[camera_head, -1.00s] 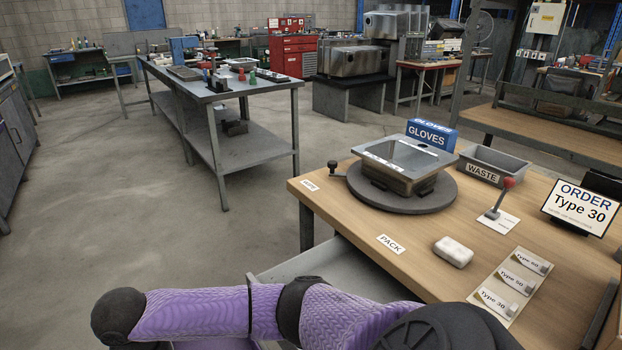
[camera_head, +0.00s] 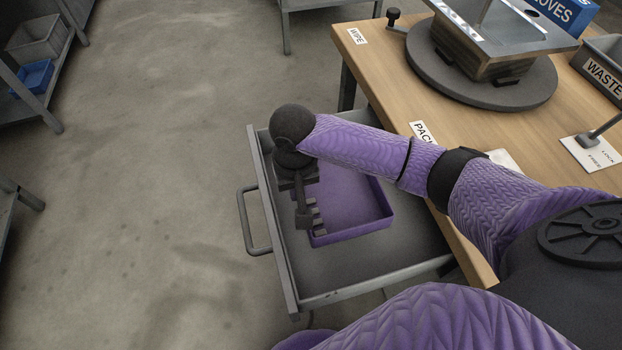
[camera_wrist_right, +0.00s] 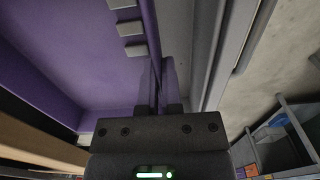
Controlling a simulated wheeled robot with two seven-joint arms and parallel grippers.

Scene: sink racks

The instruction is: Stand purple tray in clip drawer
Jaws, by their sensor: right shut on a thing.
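The shallow purple tray (camera_head: 352,230) is inside the open grey drawer (camera_head: 370,287), its hollow facing up. I cannot tell whether it touches the drawer floor. My right gripper (camera_head: 303,222) is shut on the tray's left wall. In the right wrist view the shut fingers (camera_wrist_right: 161,90) pinch the purple wall of the tray (camera_wrist_right: 50,75). Several small grey blocks (camera_head: 315,215) line that wall beside the fingers and also show in the wrist view (camera_wrist_right: 130,29). My arm covers part of the tray's far side. My left gripper is not in view.
The drawer's bar handle (camera_head: 247,222) sticks out on the left over clear floor. The wooden bench (camera_head: 385,80) lies to the right, with a PACK label (camera_head: 423,132), a round turntable (camera_head: 520,88) carrying a metal basin, and a WASTE bin (camera_head: 600,75).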

